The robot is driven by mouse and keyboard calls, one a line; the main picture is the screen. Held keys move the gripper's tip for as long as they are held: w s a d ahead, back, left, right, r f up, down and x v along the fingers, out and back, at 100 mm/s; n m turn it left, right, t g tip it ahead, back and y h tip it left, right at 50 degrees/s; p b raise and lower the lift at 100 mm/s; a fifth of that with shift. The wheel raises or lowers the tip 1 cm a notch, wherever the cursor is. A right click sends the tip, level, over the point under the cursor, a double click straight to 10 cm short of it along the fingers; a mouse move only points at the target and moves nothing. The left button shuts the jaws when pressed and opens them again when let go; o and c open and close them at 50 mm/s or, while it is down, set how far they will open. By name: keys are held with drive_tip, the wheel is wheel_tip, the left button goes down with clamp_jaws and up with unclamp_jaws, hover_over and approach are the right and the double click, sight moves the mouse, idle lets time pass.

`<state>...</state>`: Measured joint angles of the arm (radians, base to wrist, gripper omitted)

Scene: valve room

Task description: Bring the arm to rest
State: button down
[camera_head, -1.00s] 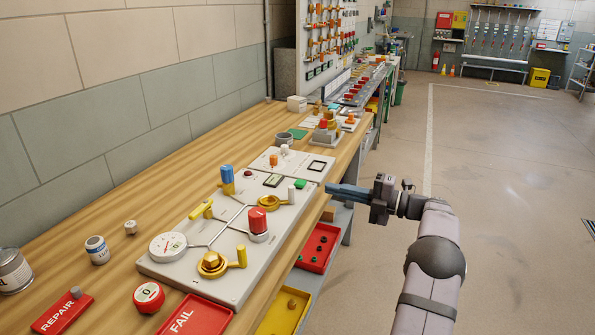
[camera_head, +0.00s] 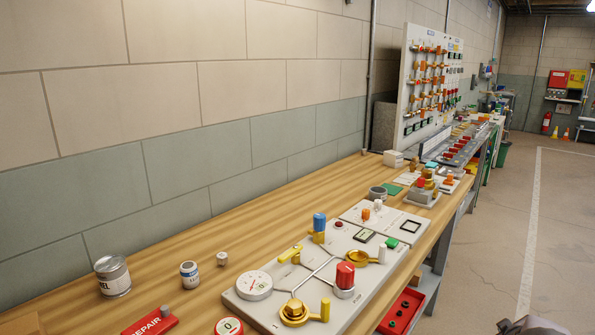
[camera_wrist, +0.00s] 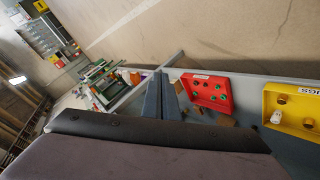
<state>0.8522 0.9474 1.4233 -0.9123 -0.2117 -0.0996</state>
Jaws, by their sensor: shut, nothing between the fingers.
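My gripper (camera_wrist: 161,95) shows in the wrist view as two dark fingers lying side by side, shut with nothing between them. It points past the lower shelf of the bench, over the floor side. In the head view the gripper is out of the frame; only a small dark piece of my arm (camera_head: 532,325) shows at the bottom right edge. No object is touching the fingers.
The wooden bench (camera_head: 240,243) carries a valve board (camera_head: 365,310), a blue-labelled can and a red REPAIR tray (camera_head: 150,322). A red bin (camera_wrist: 206,92) and a yellow bin (camera_wrist: 292,107) sit on the lower shelf. The floor (camera_head: 500,230) right of the bench is clear.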

drive_tip(key=s+a+f+m+g+y, duration=0.1)
drive_tip(key=s+a+f+m+g, duration=0.1)
drive_tip(key=s+a+f+g, duration=0.3)
drive_tip(key=s+a+f+m+y, duration=0.1)
drive_tip(key=s+a+m, duration=0.15)
drive_tip(key=s, duration=0.45)
drive_tip(key=s+a+f+m+g+y, duration=0.1)
drive_tip(key=s+a+f+m+g, duration=0.15)
drive_tip(key=s+a, duration=0.3)
drive_tip(key=s+a+r+g+y, duration=0.15)
drive_tip(key=s+a, duration=0.25)
drive_tip(key=a, duration=0.4)
drive_tip(key=s+a+r+m+g+y, duration=0.15)
drive_tip(key=s+a, duration=0.25)
drive_tip(key=a, duration=0.4)
drive_tip(key=s+a+r+n+g+y, duration=0.15)
drive_tip(key=s+a, duration=0.25)
drive_tip(key=a, duration=0.4)
drive_tip(key=w+a+r+n+t+h, duration=0.1)
drive_tip(key=w+a+r+n+t, duration=0.25)
drive_tip(key=a+r, duration=0.7)
wheel_tip(320, 180, up, 16)
drive_tip(key=a+p, duration=0.2)
drive_tip(key=p, duration=1.6)
drive_tip(key=shift+s+r+n, duration=0.15)
drive_tip(key=shift+s+n, duration=0.2)
drive_tip(key=shift+n, duration=0.1)
